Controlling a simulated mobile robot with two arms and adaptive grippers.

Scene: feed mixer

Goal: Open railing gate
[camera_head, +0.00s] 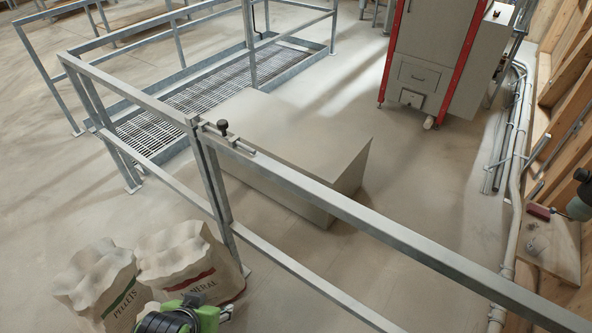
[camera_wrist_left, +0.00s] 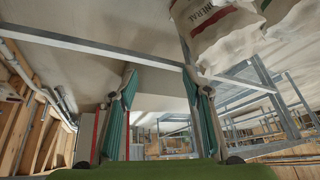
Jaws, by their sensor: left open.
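The grey metal railing gate (camera_head: 380,236) runs from the paired posts at the left to the lower right corner. It stands in line with the fixed railing (camera_head: 130,92), with a narrow gap between their posts. A slide latch (camera_head: 236,142) with a black knob (camera_head: 222,126) lies on the top rail across that gap. My left gripper (camera_head: 182,318) shows only partly at the bottom edge, below the latch and near the sacks. In the left wrist view, its two teal fingers (camera_wrist_left: 159,76) are apart with nothing gripped between them. The view there is upside down.
A pellets sack (camera_head: 98,280) and a mineral sack (camera_head: 188,258) stand close to my left gripper. Behind the gate are a grey box (camera_head: 290,140), a floor grating (camera_head: 210,88) and a red-edged cabinet (camera_head: 430,60). Pipes (camera_head: 515,170) line the right wall.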

